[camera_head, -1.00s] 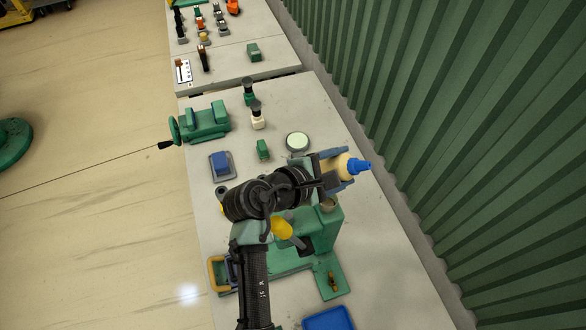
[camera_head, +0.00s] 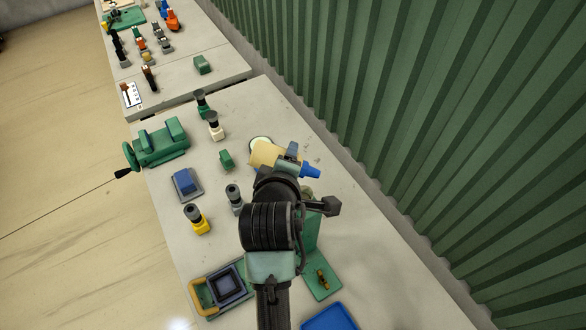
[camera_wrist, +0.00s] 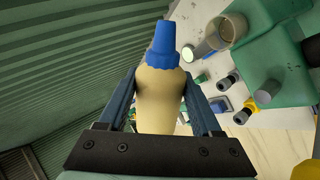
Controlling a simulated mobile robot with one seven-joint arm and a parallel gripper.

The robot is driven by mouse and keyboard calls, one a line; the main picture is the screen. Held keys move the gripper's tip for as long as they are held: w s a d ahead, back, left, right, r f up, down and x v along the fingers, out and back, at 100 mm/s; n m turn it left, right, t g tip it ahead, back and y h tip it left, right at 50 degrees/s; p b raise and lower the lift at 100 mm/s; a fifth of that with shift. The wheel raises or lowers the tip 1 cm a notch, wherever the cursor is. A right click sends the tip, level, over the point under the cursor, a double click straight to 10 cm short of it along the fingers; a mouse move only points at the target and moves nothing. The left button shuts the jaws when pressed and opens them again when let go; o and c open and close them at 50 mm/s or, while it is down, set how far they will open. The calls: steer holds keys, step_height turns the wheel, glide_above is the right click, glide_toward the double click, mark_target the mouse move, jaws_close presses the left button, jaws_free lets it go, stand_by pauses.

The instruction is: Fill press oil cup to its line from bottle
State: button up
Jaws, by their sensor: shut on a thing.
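The oil bottle (camera_wrist: 157,98) is cream with a blue cap and spout (camera_wrist: 165,42). My gripper (camera_wrist: 164,104) is shut on its body, one finger along each side. In the head view the bottle (camera_head: 266,154) lies tipped over above the bench, its blue spout (camera_head: 310,171) pointing right and slightly down. The green press (camera_wrist: 270,50) shows in the wrist view, with a small cup (camera_wrist: 228,27) on it, to the right of the spout and apart from it. Its fill line and oil level cannot be made out. My arm hides much of the press in the head view.
A green vise (camera_head: 160,144), a blue block (camera_head: 186,184) and several small bottles, including a yellow one (camera_head: 197,220), stand on the bench left of my arm. A blue tray (camera_head: 329,318) lies at the near edge. A green corrugated wall (camera_head: 430,120) rises at right.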

steer(key=shift+a+f+m+y+b, duration=0.2)
steer(key=shift+f+m+y+b, duration=0.1)
steer(key=shift+f+y+b, duration=0.2)
steer(key=shift+r+m+t+y, duration=0.3)
steer(key=shift+r, duration=0.4)
steer(key=r+m+y+b, duration=0.1)
steer(key=r+m+t+y+b, duration=0.1)
steer(key=y+b, duration=0.1)
steer(key=shift+d+r+m, duration=0.4)
steer(key=shift+s+d+r+m+t+y+b, duration=0.1)
steer(key=shift+r+m+t+y+b, duration=0.65)
steer(key=shift+b, duration=0.2)
steer(key=shift+f+m+b, duration=0.25)
steer(key=shift+f+b, duration=0.1)
steer(key=shift+b, duration=0.25)
step_height(320, 180, down, 2)
steer(key=shift+f+b, duration=0.2)
steer(key=shift+b, duration=0.8)
steer(key=shift+s, duration=0.1)
